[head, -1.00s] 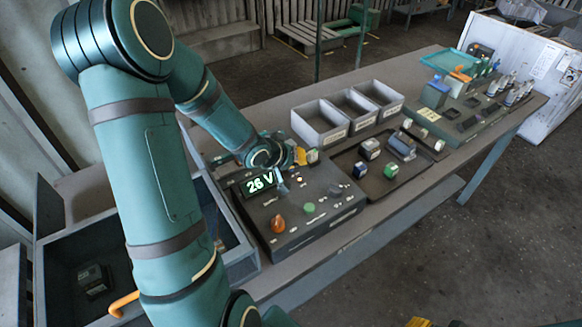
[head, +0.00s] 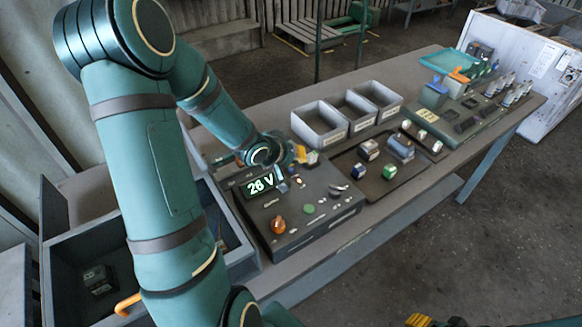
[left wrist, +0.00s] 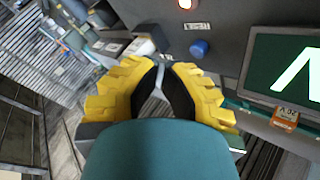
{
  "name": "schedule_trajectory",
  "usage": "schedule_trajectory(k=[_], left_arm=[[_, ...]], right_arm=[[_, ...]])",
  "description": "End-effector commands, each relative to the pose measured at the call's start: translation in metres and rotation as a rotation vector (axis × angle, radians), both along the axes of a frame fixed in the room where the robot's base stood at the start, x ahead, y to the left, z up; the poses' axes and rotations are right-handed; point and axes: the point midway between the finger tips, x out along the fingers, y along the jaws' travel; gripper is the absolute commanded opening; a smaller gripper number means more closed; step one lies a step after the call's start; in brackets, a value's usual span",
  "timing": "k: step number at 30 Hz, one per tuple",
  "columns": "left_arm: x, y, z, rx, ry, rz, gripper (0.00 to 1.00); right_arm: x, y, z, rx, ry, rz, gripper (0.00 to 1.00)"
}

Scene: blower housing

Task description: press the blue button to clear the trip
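The blue button (left wrist: 199,48) is a small round cap on the dark panel in the left wrist view, ahead and to the right of my fingertips. It also shows as a small blue spot (head: 283,187) beside the display in the head view. In the head view this gripper (head: 303,156) hangs over the panel's back edge, apart from the button. My right gripper barely shows at the bottom edge (head: 432,322).
The control panel (head: 330,222) carries an orange knob (head: 278,225), a green button (head: 309,209) and levers. Grey bins (head: 320,122) stand behind it. A dark tray (head: 352,177) with several small parts lies to the right. A lit lamp (left wrist: 185,4) is near the blue button.

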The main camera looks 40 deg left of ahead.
Motion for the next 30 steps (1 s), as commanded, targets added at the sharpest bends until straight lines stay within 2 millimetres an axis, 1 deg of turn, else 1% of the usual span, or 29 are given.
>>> schedule_trajectory(k=[4,7,22,25,30], left_arm=[[0.0,0.0,0.001,0.0,0.0,0.0,0.0],[0.0,0.0,0.007,0.0,0.0,0.0,0.0],[0.0,0.0,0.049,-0.001,0.0,0.001,0.0],[0.0,0.0,0.052,-0.001,0.0,0.001,0.0],[0.0,0.0,0.05,0.0,0.0,0.0,0.0]], right_arm=[[0.0,0.0,0.001,0.0,0.0,0.0,0.47],[0.0,0.0,0.007,0.0,0.0,0.0,0.47],[0.0,0.0,0.053,0.0,0.0,0.0,0.47],[0.0,0.0,0.057,0.0,0.0,0.0,0.47],[0.0,0.0,0.055,0.0,0.0,0.0,0.47]])
